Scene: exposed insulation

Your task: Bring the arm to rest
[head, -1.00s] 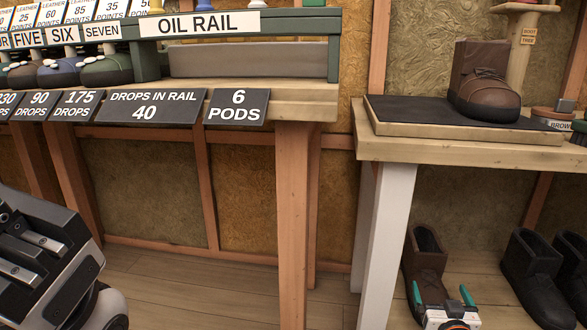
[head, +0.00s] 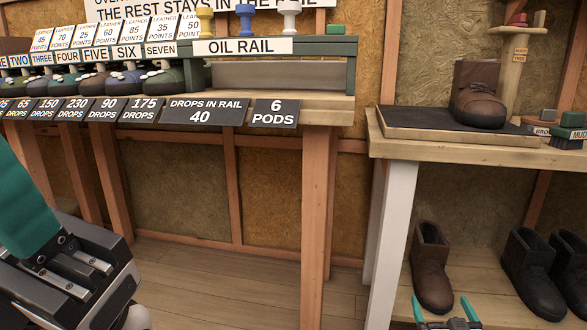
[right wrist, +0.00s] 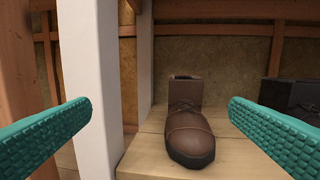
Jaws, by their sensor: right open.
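My right gripper (head: 445,307) is at the bottom of the head view, in front of the lower shelf. Its two teal fingers are spread wide and hold nothing. In the right wrist view the open fingers (right wrist: 160,106) stand either side of a brown boot (right wrist: 188,130), which sits farther off on the shelf, apart from them. The same brown boot (head: 431,268) shows in the head view. My left gripper (head: 62,262) is cut off at the left edge, with one large teal finger in sight; its opening is hidden.
The bench with the oil rail (head: 290,76) and drop signs stands at the left. The right bench (head: 480,150) carries a boot (head: 478,95) on a dark mat. Black boots (head: 533,272) stand on its lower shelf (head: 455,300). A white post (head: 392,225) is close left of the right gripper.

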